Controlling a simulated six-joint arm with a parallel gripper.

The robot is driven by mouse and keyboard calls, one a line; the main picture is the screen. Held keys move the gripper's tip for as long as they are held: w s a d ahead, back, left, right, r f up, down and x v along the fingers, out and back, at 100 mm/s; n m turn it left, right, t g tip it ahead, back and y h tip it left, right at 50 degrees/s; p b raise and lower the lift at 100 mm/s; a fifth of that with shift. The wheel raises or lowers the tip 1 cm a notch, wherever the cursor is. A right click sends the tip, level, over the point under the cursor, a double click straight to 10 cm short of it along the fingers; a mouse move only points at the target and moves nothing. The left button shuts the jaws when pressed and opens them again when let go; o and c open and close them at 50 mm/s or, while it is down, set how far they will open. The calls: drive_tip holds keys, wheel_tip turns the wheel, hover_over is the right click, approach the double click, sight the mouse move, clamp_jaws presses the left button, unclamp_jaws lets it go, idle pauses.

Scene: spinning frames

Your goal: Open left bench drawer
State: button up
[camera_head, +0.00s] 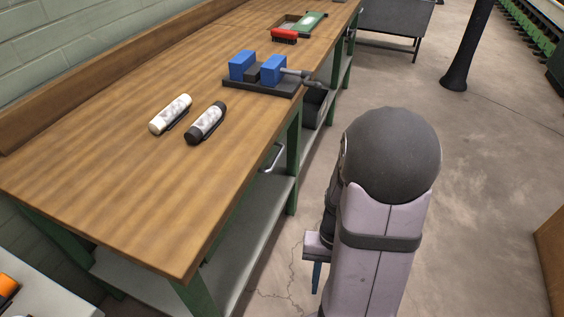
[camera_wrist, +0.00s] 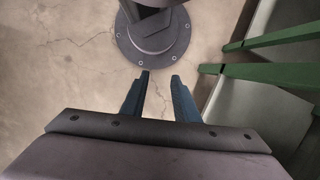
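The wooden workbench (camera_head: 110,190) has a green frame and runs from the lower left to the top. A metal handle (camera_head: 273,158) shows under its front edge, to the left of a green leg; the drawer front is mostly hidden below the top. My gripper (camera_head: 316,277) hangs low over the floor, to the right of the bench and apart from the handle. In the wrist view its two blue fingers (camera_wrist: 160,76) are apart with only floor between them. No handle shows in the wrist view.
A lower grey shelf (camera_head: 255,225) and green bench rails (camera_wrist: 270,72) lie beside my gripper.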

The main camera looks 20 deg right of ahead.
drive_tip(key=w+d+f+m+t+y, duration=0.2)
drive_tip(key=w+d+m+t+y, duration=0.15)
drive_tip(key=w, duration=0.25)
drive_tip(key=w+d+f+m+t+y, duration=0.2)
drive_tip(key=w+d+f+m, duration=0.1)
drive_tip(key=w+m, duration=0.3)
drive_tip(key=w+d+r+n+t+y, duration=0.2)
drive_tip(key=w+r+n+t, duration=0.5)
drive_tip(key=w+r, duration=0.8)
wheel_tip(320, 180, up, 3)
drive_tip(key=shift+w+f+t+y+b, duration=0.15)
drive_tip(key=shift+w+t+y+b, duration=0.35)
drive_tip(key=shift+y, duration=0.35)
drive_tip(key=p+x, duration=0.1)
drive_tip(key=x, duration=0.6)
clamp_jaws()
